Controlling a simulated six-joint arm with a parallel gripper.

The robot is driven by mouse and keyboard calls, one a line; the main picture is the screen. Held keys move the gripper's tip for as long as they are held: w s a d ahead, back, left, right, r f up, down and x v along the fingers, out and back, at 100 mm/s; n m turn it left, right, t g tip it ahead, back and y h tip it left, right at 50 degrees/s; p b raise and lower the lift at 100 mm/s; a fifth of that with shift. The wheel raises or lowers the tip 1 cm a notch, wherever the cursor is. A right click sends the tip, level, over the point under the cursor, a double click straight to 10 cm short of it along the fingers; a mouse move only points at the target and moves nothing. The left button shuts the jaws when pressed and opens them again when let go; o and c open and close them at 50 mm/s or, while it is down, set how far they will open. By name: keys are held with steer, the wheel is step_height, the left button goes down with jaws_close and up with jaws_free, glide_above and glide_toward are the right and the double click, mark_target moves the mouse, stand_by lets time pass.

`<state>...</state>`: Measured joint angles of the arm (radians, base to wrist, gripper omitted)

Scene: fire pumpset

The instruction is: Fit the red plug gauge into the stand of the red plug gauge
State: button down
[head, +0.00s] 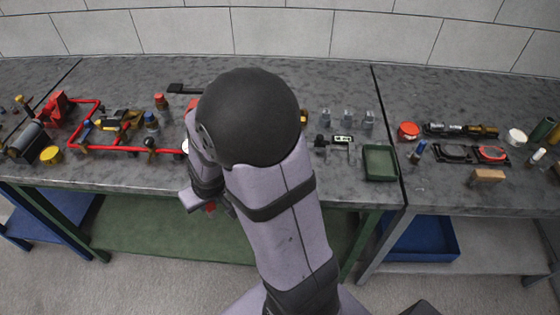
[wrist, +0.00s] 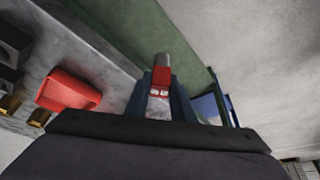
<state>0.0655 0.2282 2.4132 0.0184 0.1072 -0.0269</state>
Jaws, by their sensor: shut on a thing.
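The red plug gauge (wrist: 161,76) is in the wrist view, red-bodied with a grey cylindrical end and small white markings. My gripper (wrist: 161,98) is shut on it, with a dark finger on either side, and the grey end sticks out beyond the fingers. In the head view my gripper (head: 200,198) is at the bench's front edge, largely covered by my arm. A small red patch (head: 210,207) beside it may be the gauge. I cannot pick out the stand of the red plug gauge for sure in either view.
A red tray (wrist: 68,90) lies on the bench at left in the wrist view. Red pipework (head: 120,148) fills the bench's left side. Small grey blocks (head: 346,118) and a green tray (head: 380,162) stand right of my arm, which hides the middle.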

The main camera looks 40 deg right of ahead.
steer(key=r+p, duration=0.1)
steer(key=d+r+p, duration=0.1)
steer(key=r, duration=0.1)
steer(key=shift+s+r, duration=0.1)
steer(key=shift+r, duration=0.2)
steer(key=s+d+r+n+y+p, duration=0.1)
steer(key=d+r+n, duration=0.25)
steer(key=d, duration=0.35)
steer(key=s+d+r+n+g+y+p, duration=0.1)
steer(key=s+d+r+n, duration=0.2)
steer(key=d, duration=0.4)
steer(key=d+r+n+y+p, duration=0.1)
steer(key=d+r+n, duration=0.2)
steer(key=d+r, duration=0.3)
steer(key=shift+d+f+p, duration=0.2)
steer(key=shift+f+p, duration=0.3)
steer(key=shift+f, duration=1.4)
steer(key=shift+d+f+p, duration=0.15)
steer(key=shift+f+p, duration=0.4)
steer(key=shift+f, duration=1.3)
steer(key=shift+d+f+p, duration=0.2)
steer(key=shift+f+p, duration=0.3)
steer(key=shift+f, duration=1.4)
steer(key=shift+f, duration=0.2)
steer(key=c, duration=1.5)
jaws_free()
steer(key=shift+c, duration=0.2)
